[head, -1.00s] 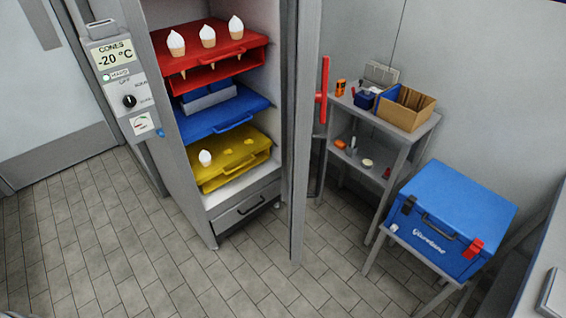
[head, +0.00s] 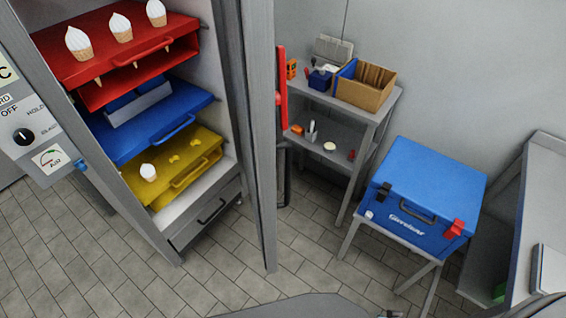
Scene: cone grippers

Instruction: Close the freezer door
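The freezer door (head: 257,150) stands open in the head view, seen almost edge-on at the right side of the freezer. Its red handle (head: 281,90) is on the door's right-hand face. The freezer (head: 165,243) is open at the front. Inside are a red tray (head: 75,48) with several cones, a blue tray (head: 125,150), a yellow tray (head: 165,190) with one cone, and a grey drawer (head: 190,225) at the bottom, which looks shut.
A control panel with a dial (head: 24,137) is at the left. Right of the door stand a grey shelf (head: 385,108) with a cardboard box (head: 366,88) and a blue cooler (head: 425,190) on a stand. A grey counter (head: 545,200) is at far right. The tiled floor before the door is clear.

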